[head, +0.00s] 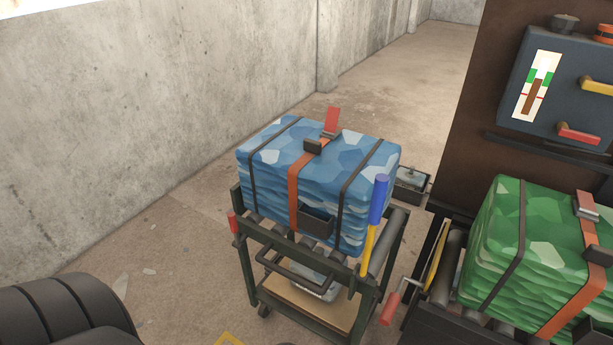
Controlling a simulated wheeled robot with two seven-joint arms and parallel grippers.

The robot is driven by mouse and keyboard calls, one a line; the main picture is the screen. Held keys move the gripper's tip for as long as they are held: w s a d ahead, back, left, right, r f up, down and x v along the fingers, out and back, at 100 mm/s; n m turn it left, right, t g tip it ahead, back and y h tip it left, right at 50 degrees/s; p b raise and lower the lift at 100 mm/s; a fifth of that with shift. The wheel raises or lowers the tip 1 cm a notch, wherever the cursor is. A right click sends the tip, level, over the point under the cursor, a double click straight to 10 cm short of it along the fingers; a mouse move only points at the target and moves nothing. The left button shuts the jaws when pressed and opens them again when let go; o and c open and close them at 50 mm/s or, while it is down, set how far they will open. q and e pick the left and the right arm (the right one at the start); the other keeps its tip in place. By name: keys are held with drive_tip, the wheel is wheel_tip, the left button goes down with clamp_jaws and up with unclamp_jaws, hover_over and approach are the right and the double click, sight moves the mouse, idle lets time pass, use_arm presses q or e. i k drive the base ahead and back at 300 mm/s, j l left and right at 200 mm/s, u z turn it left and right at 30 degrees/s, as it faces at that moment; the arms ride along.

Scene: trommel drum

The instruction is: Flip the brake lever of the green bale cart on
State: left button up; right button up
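The dark green cart (246,265) stands in the middle of the head view and carries a blue strapped bale (268,175) on its rollers. A lever with a blue grip (379,200) and a yellow lower part stands nearly upright at the cart's front right corner. A short red grip (234,222) shows at its left corner. I cannot tell for certain which of these is the brake lever. Neither of my grippers is in view.
A green bale (510,245) lies on a roller bed at the right. A red-handled crank (390,308) sticks out between cart and bed. A dark control box (560,90) with levers and a gauge is above. Bare floor (175,225) lies left of the cart, before a concrete wall.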

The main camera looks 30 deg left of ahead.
sight(232, 217)
drive_tip(key=j+u, duration=0.1)
drive_tip(key=u, duration=1.4)
